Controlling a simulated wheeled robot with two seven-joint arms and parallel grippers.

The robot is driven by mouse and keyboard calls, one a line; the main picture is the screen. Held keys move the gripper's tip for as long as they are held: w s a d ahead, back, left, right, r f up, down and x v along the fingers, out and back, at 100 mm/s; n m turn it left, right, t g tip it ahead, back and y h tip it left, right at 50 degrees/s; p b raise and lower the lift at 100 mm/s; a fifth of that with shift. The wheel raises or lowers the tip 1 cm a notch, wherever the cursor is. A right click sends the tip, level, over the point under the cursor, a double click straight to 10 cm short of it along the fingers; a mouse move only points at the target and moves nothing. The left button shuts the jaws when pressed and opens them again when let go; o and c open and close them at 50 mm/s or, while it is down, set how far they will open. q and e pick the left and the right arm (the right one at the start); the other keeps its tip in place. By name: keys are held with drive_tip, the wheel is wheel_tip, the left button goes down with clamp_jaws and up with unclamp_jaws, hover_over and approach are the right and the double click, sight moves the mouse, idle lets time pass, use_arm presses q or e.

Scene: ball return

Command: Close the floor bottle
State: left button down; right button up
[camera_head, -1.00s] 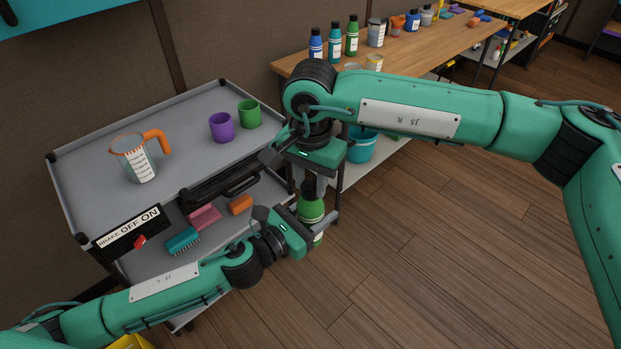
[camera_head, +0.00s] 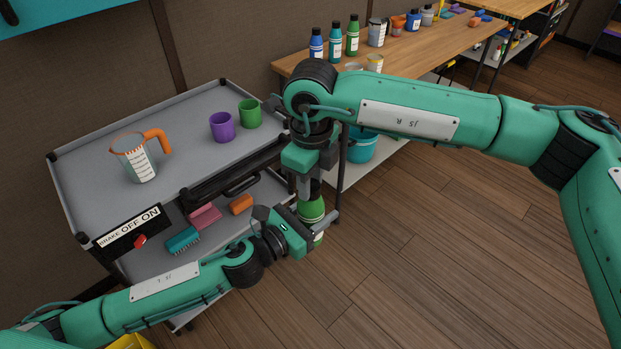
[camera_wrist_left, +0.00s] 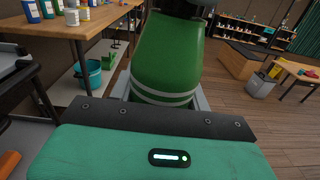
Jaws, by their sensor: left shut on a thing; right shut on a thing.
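A green bottle (camera_head: 312,208) with pale bands stands upright beside the cart, over the floor. My left gripper (camera_head: 320,228) is shut around the bottle's body from the left. In the left wrist view the bottle (camera_wrist_left: 168,60) fills the space between the fingers. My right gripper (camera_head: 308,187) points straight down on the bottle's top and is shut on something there. The fingers and a dark part hide the bottle's mouth, so I cannot tell how a cap sits on it.
A grey cart (camera_head: 85,195) on the left carries an orange-handled jug (camera_head: 140,165), a purple cup (camera_head: 222,127) and a green cup (camera_head: 249,113). A teal bucket (camera_head: 362,147) stands behind. The wooden floor at right is clear.

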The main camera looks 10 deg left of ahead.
drive_tip(key=m, duration=0.8)
drive_tip(key=shift+w, duration=0.1)
drive_tip(key=m, duration=0.7)
drive_tip(key=o, duration=0.9)
drive_tip(key=shift+o, duration=0.2)
drive_tip(key=shift+d+r, duration=0.1)
drive_tip(key=shift+r, duration=2.2)
drive_tip(key=shift+c, duration=0.3)
